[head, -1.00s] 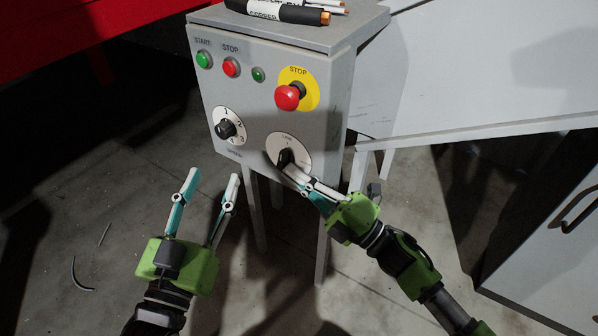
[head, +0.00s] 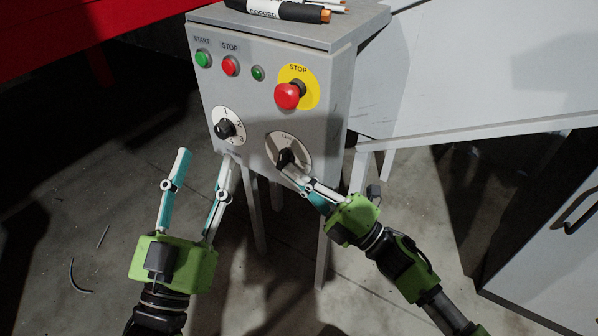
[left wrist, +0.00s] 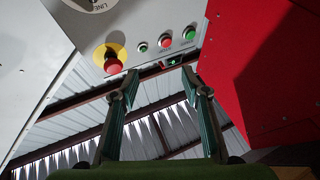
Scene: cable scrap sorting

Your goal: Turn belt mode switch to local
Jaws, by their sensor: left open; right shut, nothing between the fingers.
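The round white LINE plate (head: 303,152) with a black switch knob (head: 285,157) sits low on the right of the grey control box (head: 225,85). My right gripper (head: 289,173) is shut, its fingertips at the knob's lower edge and partly covering it; contact is unclear. The plate's other labels are unreadable. My left gripper (head: 205,155) is open and empty, in front of the box's lower left, below a numbered selector dial (head: 226,128). In the left wrist view, its open fingers (left wrist: 160,75) point up, and part of the LINE plate (left wrist: 95,6) shows top left.
A red mushroom stop button (head: 288,96) protrudes above the LINE plate. Green start (head: 203,58), red stop (head: 230,66) and another green button (head: 258,74) line the top left. Cable pieces (head: 280,10) lie on the box top. A grey cabinet (head: 545,240) stands right.

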